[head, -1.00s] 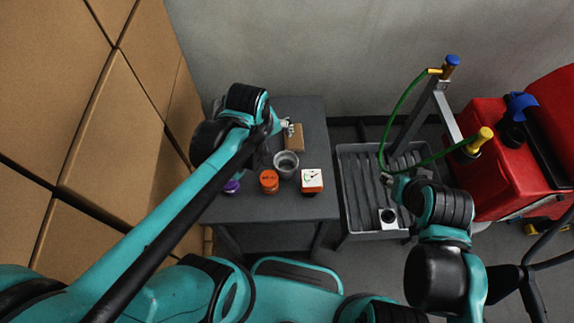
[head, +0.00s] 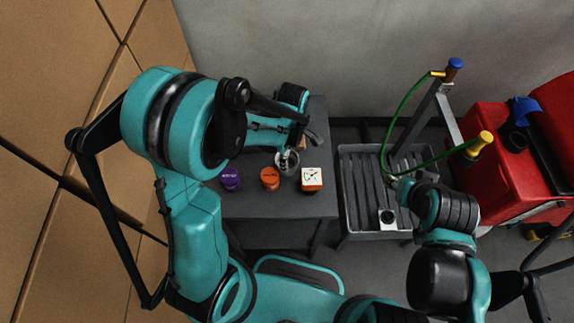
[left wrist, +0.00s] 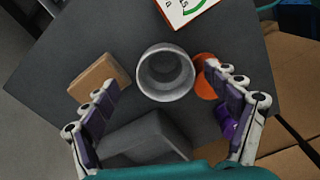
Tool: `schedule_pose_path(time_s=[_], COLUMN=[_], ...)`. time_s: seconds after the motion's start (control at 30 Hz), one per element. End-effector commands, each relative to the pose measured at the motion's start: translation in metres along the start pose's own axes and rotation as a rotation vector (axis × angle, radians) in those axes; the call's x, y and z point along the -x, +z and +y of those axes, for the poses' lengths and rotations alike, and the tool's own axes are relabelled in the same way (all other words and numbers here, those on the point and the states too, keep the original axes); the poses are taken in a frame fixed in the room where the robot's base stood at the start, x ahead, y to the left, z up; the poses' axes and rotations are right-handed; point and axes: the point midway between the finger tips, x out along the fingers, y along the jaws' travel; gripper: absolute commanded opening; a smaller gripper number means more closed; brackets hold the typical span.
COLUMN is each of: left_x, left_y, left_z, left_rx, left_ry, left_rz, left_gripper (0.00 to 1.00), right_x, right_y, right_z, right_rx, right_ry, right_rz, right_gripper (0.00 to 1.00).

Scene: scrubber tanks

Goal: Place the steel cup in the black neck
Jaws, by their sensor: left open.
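The steel cup (head: 292,168) stands on the grey table, partly covered by my left gripper in the head view. In the left wrist view the open cup (left wrist: 166,73) shows its round rim between and beyond the fingertips. My left gripper (left wrist: 165,82) is open and empty, its fingers spread to either side of the cup. In the head view my left gripper (head: 288,152) is over the cup. A black neck (head: 515,138) sticks up from the red tank at the right, beside a blue piece. My right gripper (head: 391,182) is by the grey tray, its fingers too small to read.
On the table (head: 265,206) stand a purple-capped jar (head: 230,178), an orange-capped jar (head: 270,179) and a white-faced gauge box (head: 311,178). A brown block (left wrist: 98,77) lies near the cup. A ribbed tray (head: 358,205), green hose and red tank (head: 485,185) are to the right.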

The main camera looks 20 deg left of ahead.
Motion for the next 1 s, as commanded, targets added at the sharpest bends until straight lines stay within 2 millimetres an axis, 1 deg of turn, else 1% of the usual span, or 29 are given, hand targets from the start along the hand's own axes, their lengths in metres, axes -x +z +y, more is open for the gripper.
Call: schedule_pose_path(time_s=[0.03, 0.1, 0.23, 0.33, 0.53, 0.57, 0.6, 0.67, 0.7, 0.73, 0.77, 0.83, 0.87, 1.0], left_x=[-0.01, -0.021, -0.038, -0.043, -0.043, -0.042, -0.042, -0.042, -0.042, -0.042, -0.042, -0.042, -0.042, -0.042], left_y=[-0.001, -0.001, -0.001, -0.001, -0.002, -0.002, -0.002, -0.002, -0.002, -0.002, -0.002, -0.002, -0.002, -0.001], left_z=[-0.002, -0.004, -0.005, -0.005, -0.005, -0.005, -0.005, -0.005, -0.005, -0.005, -0.005, -0.005, -0.005, -0.005], left_rx=[0.0, 0.0, -0.001, -0.001, -0.001, -0.001, -0.001, -0.001, -0.001, -0.001, -0.001, -0.001, -0.001, -0.001], left_ry=[0.0, 0.0, 0.001, 0.001, 0.001, 0.001, 0.001, 0.001, 0.001, 0.001, 0.001, 0.001, 0.001, 0.001], left_rz=[0.0, 0.0, 0.0, 0.0, 0.0, 0.0, 0.0, 0.0, 0.0, 0.0, 0.0, 0.0, 0.0, 0.0], left_gripper=[0.87, 0.87, 0.87, 0.87, 0.87, 0.82, 0.71, 0.55, 0.45, 0.37, 0.34, 0.34, 0.29, 0.29], right_x=[-0.004, -0.007, -0.01, -0.011, -0.011, -0.011, -0.011, -0.011, -0.011, -0.011, -0.011, -0.011, -0.011, -0.011], right_y=[0.003, 0.005, 0.007, 0.008, 0.007, 0.007, 0.007, 0.007, 0.007, 0.007, 0.007, 0.007, 0.007, 0.007], right_z=[0.0, 0.0, 0.0, 0.0, 0.0, 0.0, 0.0, 0.0, 0.0, 0.0, 0.0, 0.0, 0.0, 0.0], right_rx=[0.0, 0.0, 0.0, 0.0, 0.0, 0.0, 0.0, 0.0, 0.0, 0.0, 0.0, 0.0, 0.0, 0.0], right_ry=[0.0, 0.0, 0.0, 0.0, 0.0, 0.0, 0.0, 0.0, 0.0, 0.0, 0.0, 0.0, 0.0, 0.0], right_rz=[0.0, 0.0, 0.0, 0.0, 0.0, 0.0, 0.0, 0.0, 0.0, 0.0, 0.0, 0.0, 0.0, 0.0], right_gripper=[0.4, 0.4, 0.4, 0.4, 0.4, 0.4, 0.4, 0.4, 0.4, 0.4, 0.4, 0.4, 0.4, 0.4])
